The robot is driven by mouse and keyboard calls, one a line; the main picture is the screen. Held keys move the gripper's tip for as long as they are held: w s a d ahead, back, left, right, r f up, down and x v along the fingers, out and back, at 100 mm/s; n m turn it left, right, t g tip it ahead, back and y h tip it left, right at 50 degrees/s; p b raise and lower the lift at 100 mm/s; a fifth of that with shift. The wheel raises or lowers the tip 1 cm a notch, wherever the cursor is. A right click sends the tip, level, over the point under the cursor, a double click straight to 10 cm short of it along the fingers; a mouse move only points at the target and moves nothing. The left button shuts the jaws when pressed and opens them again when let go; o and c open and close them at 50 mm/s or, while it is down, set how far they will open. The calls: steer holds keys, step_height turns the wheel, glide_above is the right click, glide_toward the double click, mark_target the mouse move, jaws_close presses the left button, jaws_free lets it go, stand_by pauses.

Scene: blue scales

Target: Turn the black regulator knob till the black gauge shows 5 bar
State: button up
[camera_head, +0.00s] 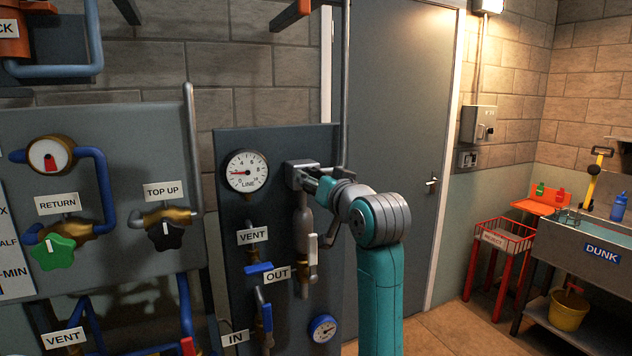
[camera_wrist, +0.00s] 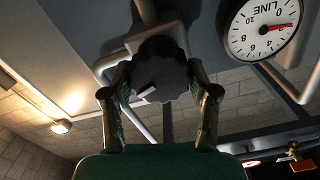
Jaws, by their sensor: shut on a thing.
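The black regulator knob (camera_wrist: 170,78) is in the middle of the wrist view, with a pale pointer mark towards its left side. My gripper (camera_wrist: 158,93) has one finger on each side of it and is shut on it. The black-rimmed LINE gauge (camera_head: 246,171) is just left of the gripper. Its red needle points left, at about 2. The gauge also shows upside down in the wrist view (camera_wrist: 265,28).
A pipe (camera_head: 346,90) runs up behind my wrist. Green RETURN (camera_head: 54,250) and black TOP UP (camera_head: 166,236) knobs are farther left. Right of my arm is a door (camera_head: 405,130).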

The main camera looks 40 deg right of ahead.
steer(key=shift+m, duration=1.6)
steer(key=o, duration=1.2)
steer(key=shift+c, duration=0.2)
steer(key=v, duration=1.2)
